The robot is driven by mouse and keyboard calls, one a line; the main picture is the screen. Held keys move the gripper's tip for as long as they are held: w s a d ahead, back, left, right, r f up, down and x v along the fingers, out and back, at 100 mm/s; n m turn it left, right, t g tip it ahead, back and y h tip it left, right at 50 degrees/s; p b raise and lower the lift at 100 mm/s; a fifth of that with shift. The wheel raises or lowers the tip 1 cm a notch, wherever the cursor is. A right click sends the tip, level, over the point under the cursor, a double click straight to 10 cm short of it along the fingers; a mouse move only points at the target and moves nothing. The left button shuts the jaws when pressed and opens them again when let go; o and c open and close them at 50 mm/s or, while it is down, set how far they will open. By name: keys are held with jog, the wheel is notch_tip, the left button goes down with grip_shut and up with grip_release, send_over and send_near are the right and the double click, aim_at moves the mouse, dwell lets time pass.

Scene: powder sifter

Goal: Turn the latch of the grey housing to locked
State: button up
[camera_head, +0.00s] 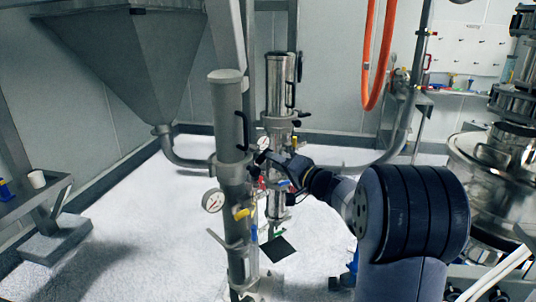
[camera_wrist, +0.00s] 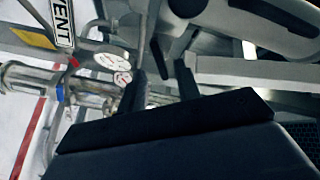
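The grey housing (camera_head: 229,115) is an upright matt grey cylinder with a dark handle on its right side, left of centre in the head view. My gripper (camera_head: 268,158) reaches in from the right, close to the housing's right side just below that handle. In the wrist view, the two dark fingers of my gripper (camera_wrist: 160,85) stand apart with nothing clearly between them. A grey bar and rounded grey parts lie beyond them. I cannot single out the latch or its position; whether the fingers touch anything is unclear.
A shiny metal cylinder (camera_head: 280,85) stands just behind the housing. A pressure gauge (camera_head: 213,201) and yellow handle (camera_head: 244,212) sit lower on the housing. In the wrist view, a VENT label (camera_wrist: 62,22) and pipework are at left. Open floor (camera_head: 140,225) lies left.

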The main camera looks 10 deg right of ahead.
jog(key=x, duration=0.3)
jog(key=shift+w+a+p, duration=0.2)
jog(key=shift+w+p, duration=0.1)
jog(key=shift+p, duration=0.1)
jog(key=shift+c, duration=0.5)
grip_shut()
